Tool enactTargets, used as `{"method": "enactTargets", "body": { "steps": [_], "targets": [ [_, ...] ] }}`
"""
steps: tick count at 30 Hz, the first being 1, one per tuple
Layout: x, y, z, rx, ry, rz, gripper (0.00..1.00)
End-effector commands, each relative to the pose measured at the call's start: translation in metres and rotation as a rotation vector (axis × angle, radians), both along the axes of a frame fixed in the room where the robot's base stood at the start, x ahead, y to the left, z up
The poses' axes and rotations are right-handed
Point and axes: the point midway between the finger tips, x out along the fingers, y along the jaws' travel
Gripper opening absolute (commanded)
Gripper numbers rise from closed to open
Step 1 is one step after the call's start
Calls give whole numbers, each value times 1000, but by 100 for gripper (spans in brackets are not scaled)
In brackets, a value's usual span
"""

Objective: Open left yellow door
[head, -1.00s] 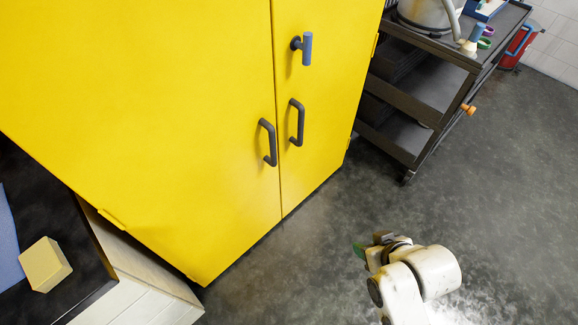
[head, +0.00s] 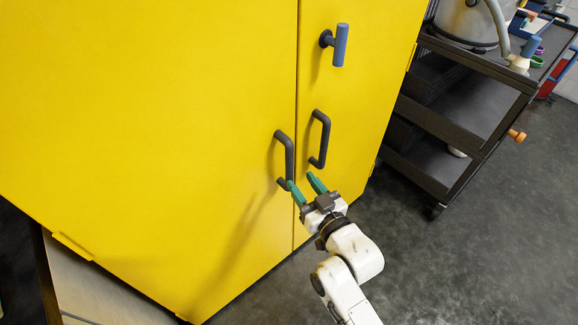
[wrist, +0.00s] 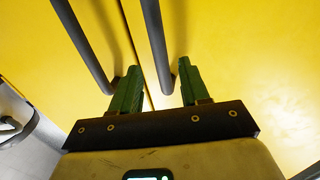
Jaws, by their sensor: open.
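The left yellow door (head: 150,130) is shut, flush with the right yellow door (head: 345,100) along a vertical seam. Its dark bar handle (head: 289,155) stands beside the seam, with the right door's matching handle (head: 325,140) across from it. My gripper (head: 303,182) is open, its green fingers pointing at the doors near the lower ends of both handles. In the wrist view, my gripper (wrist: 159,68) has one dark handle (wrist: 157,42) in line with the gap between its fingers; the other handle (wrist: 82,42) lies further left. I cannot tell whether the fingers touch anything.
A blue-ended T-shaped handle (head: 341,46) sticks out higher on the right door. A dark cart (head: 470,125) stands right of the cabinet, carrying a grey vessel (head: 470,22). A dark-edged counter stands at the lower left. Open floor (head: 470,260) lies in front.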

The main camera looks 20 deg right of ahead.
Motion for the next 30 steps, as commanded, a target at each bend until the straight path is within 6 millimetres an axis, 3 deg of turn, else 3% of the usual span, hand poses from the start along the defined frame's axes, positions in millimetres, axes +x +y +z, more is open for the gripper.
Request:
{"method": "enactTargets", "body": {
  "steps": [6,12,25,30],
  "targets": [
    [41,5,1,1,0,0,45],
    [65,8,0,0,2,0,45],
    [75,9,0,1,2,0,45],
    [74,9,0,1,2,0,30]
  ]
}}
